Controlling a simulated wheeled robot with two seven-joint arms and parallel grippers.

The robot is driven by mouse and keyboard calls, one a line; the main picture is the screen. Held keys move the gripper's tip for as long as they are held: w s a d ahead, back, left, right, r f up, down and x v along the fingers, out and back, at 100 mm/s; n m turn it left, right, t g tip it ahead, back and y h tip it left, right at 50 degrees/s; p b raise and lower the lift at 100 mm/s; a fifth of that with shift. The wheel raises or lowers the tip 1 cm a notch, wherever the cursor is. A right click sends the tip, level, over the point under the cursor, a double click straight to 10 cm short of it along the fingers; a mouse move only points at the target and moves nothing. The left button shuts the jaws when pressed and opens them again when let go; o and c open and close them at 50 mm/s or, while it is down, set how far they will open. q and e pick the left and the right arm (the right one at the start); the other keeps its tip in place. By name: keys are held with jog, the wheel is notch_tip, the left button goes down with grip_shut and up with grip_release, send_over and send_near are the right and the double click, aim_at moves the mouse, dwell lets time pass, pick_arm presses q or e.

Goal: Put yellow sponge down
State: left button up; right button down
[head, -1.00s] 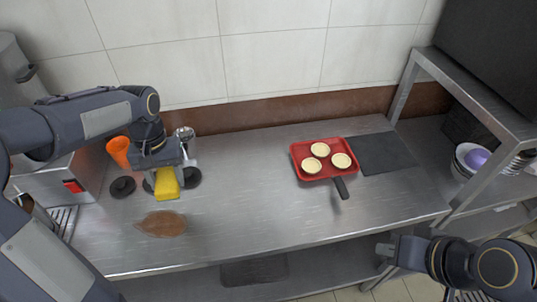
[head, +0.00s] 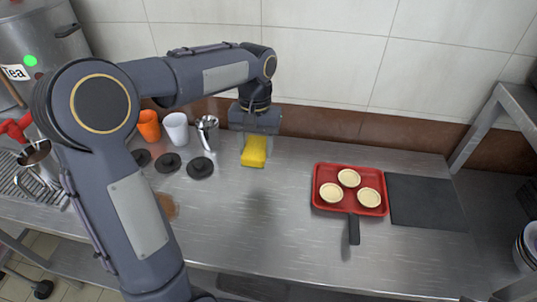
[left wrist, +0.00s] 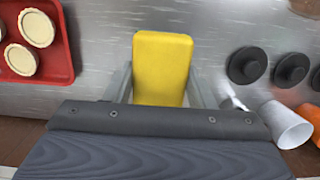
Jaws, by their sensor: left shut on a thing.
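The yellow sponge (head: 254,151) is held by my left gripper (head: 255,137) over the metal counter, between the black lids and the red tray. In the left wrist view the sponge (left wrist: 162,68) sits between the two fingers, which grip its sides. A faint dark patch shows on the counter below it, so it seems to be above the surface; the exact height I cannot tell. My right gripper is not in view.
The red tray (head: 321,202) with pale tart shells stands at right, next to a dark mat (head: 428,202). Several black lids (head: 200,168), an orange cup (head: 148,126), a white cup (head: 176,131) and a metal jigger (head: 207,134) stand at left. The counter's middle (head: 262,225) is clear.

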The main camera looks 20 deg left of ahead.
pick_arm(q)
send_over(266, 165)
jog(key=f, duration=0.6)
jog(key=shift+w+f, duration=0.4)
jog(key=shift+f, duration=1.4)
jog(key=shift+s+f, duration=0.1)
